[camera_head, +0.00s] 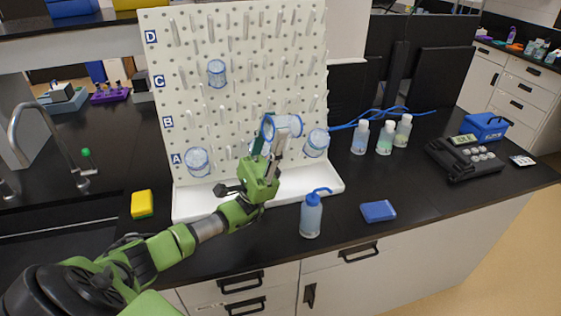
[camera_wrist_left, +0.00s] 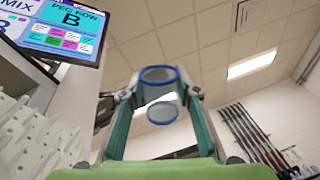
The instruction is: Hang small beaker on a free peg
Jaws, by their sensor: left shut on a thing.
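My left gripper (camera_head: 274,133) is raised in front of the white pegboard (camera_head: 236,70) and is shut on a clear, blue-rimmed small beaker (camera_head: 290,122). The beaker lies sideways between the fingers near row B, partly hidden by them. In the left wrist view the beaker (camera_wrist_left: 161,95) shows between the two fingertips (camera_wrist_left: 160,98). Whether it touches a peg cannot be told. Other beakers hang at row A left (camera_head: 197,162), row C (camera_head: 216,74) and the lower right (camera_head: 316,143). Many pegs show bare. My right gripper is not in view.
A white drip tray (camera_head: 325,183) runs under the board. Several capped bottles (camera_head: 385,138) stand at right. A screen (camera_wrist_left: 55,25) in the wrist view reads "PEG ROW B".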

